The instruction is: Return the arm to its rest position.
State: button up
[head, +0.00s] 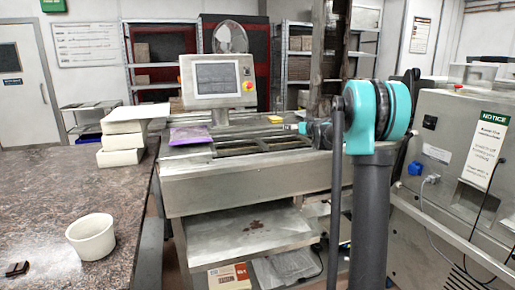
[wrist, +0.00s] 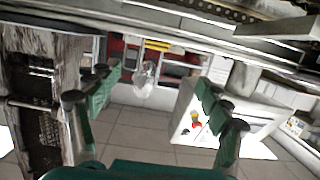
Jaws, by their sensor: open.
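My gripper (wrist: 158,95) shows in the wrist view with its two green fingers spread wide apart. It is open and nothing is between the fingers. The wrist view is strongly tilted and looks past the fingers at the tiled floor and far shelving. In the head view my arm, with its teal joint (head: 362,115) and dark column, stands right of the middle. The gripper fingers cannot be made out in that view.
A steel machine (head: 250,185) with a screen (head: 217,78) stands behind my arm. A stone counter (head: 60,185) at left bears a white bowl (head: 91,237), a dark piece (head: 17,268) and stacked white boxes (head: 122,140). A grey machine with a notice (head: 485,148) stands close on the right.

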jog(key=s+a+f, duration=0.1)
jog(key=s, duration=0.2)
jog(key=s+a+f+g, duration=0.1)
jog(key=s, duration=0.2)
jog(key=s+a+f+g, duration=0.1)
jog(key=s+f, duration=0.1)
jog(key=s, duration=0.2)
jog(key=shift+a+f, duration=0.1)
jog(key=shift+a, duration=0.2)
jog(key=s+d+f+m+g+h, duration=0.1)
jog(key=s+f+g, duration=0.2)
jog(key=s+f, duration=0.5)
jog(key=s+d+f+m+g+h, duration=0.1)
jog(key=s+f, duration=0.8)
jog(key=s, duration=1.5)
jog(key=s+d+f+m+g+h, duration=0.1)
jog(key=s+f, duration=0.7)
jog(key=s, duration=0.8)
jog(key=d+g+h, duration=0.1)
jog(key=g+h, duration=0.1)
jog(key=g, duration=0.1)
jog(key=shift+f+m+g, duration=0.3)
jog(key=shift+f, duration=0.1)
jog(key=shift+o, duration=0.6)
